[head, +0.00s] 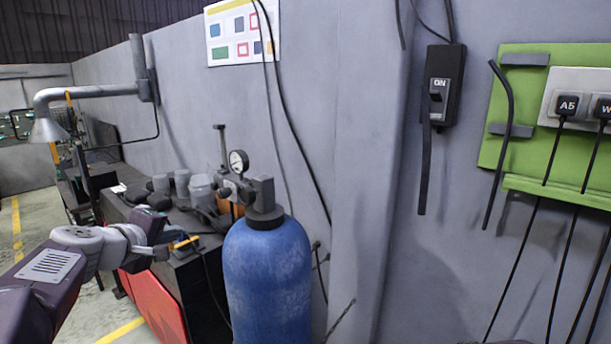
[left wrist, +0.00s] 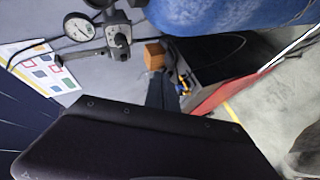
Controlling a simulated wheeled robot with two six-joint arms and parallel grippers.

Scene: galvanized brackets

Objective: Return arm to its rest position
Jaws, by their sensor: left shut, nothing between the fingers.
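My left arm comes in from the lower left in the head view. Its gripper (head: 162,251) is shut and empty, left of the blue gas cylinder (head: 267,282) and in front of the dark workbench. It appears apart from the cylinder. In the left wrist view the cylinder (left wrist: 225,14) is at the top, and a dark slab that looks like part of my own body fills the bottom.
A pressure gauge and valve (head: 238,163) top the cylinder. The workbench (head: 185,275) with a red front holds jars and tools. A black ON switch box (head: 441,85) and a green panel (head: 495,130) with hanging cables are on the grey wall. Floor shows at left.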

